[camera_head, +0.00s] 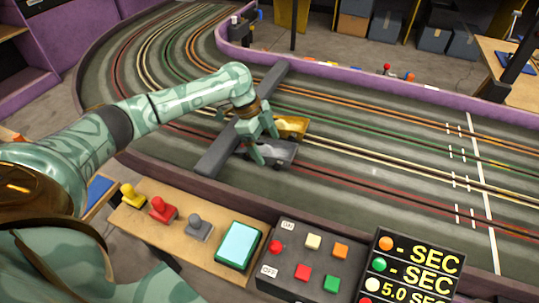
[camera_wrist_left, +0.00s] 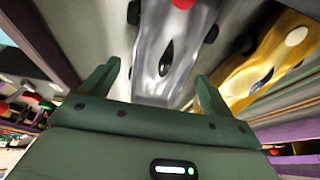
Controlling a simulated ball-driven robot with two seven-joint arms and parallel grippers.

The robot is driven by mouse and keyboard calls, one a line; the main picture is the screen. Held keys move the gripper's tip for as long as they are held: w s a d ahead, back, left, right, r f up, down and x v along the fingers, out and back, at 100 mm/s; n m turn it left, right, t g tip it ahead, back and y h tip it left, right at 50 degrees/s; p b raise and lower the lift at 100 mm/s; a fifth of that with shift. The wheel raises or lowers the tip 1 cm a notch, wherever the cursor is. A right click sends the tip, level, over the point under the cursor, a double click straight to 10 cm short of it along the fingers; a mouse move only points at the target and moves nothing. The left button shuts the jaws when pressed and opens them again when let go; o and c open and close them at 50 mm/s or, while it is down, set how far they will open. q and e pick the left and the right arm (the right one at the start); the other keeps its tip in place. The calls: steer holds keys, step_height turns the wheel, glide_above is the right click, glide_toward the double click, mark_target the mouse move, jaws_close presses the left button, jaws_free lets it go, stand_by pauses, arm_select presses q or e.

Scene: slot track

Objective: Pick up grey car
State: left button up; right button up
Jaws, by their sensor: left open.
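The grey car (camera_head: 281,151) stands on the slot track, just beyond the dark bar across the lanes. In the wrist view the grey car (camera_wrist_left: 165,45) lies between and beyond my two fingers. My left gripper (camera_head: 265,146) is over the car with its fingers apart, one on each side. The fingers also show open in the wrist view (camera_wrist_left: 155,88). I cannot tell whether they touch the car. Part of the car is hidden by the gripper in the head view. My right gripper is not in view.
A gold car (camera_head: 292,126) stands close beside the grey car, and it fills the right of the wrist view (camera_wrist_left: 265,65). The dark bar (camera_head: 222,148) crosses the track. A button box (camera_head: 310,262) and a score board (camera_head: 410,270) stand at the near edge. The track to the right is clear.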

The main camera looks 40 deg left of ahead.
arm_select(q)
steer(key=shift+x, duration=1)
steer(key=shift+a+r, duration=0.1)
steer(key=shift+c, duration=0.6)
steer(key=c, duration=1.1)
steer(key=shift+o, duration=0.2)
steer(key=shift+r, duration=0.1)
